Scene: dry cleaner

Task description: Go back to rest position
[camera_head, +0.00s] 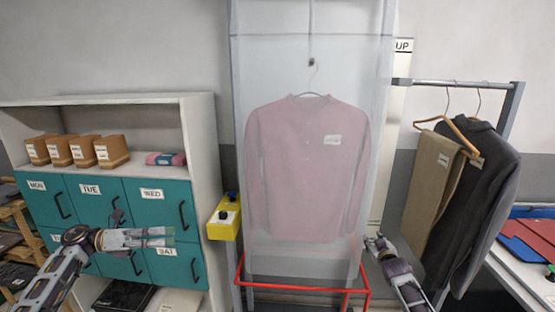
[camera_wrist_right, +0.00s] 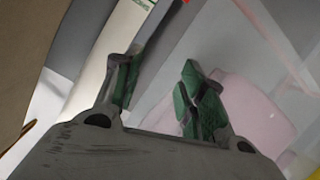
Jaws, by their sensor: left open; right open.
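My left gripper (camera_head: 165,237) is open and empty in front of the teal cabinet, over the lower doors near the SAT label. My right gripper (camera_head: 376,243) is at the lower right of the clear garment bag, between it and the clothes rack. In the right wrist view my right gripper (camera_wrist_right: 158,90) has its two green-padded fingers apart with nothing between them. A pink shirt (camera_head: 307,165) hangs on a hanger inside the clear bag (camera_head: 378,100); part of it also shows blurred behind the fingers in the wrist view (camera_wrist_right: 250,112).
A cabinet with teal day-labelled doors (camera_head: 98,200) and several brown boxes (camera_head: 111,151) stands left. A yellow button box (camera_head: 224,219) and red frame (camera_head: 300,287) are by the bag. A rack (camera_head: 450,83) holds brown trousers (camera_head: 432,180) and a dark jacket (camera_head: 478,200). A table (camera_head: 525,275) is right.

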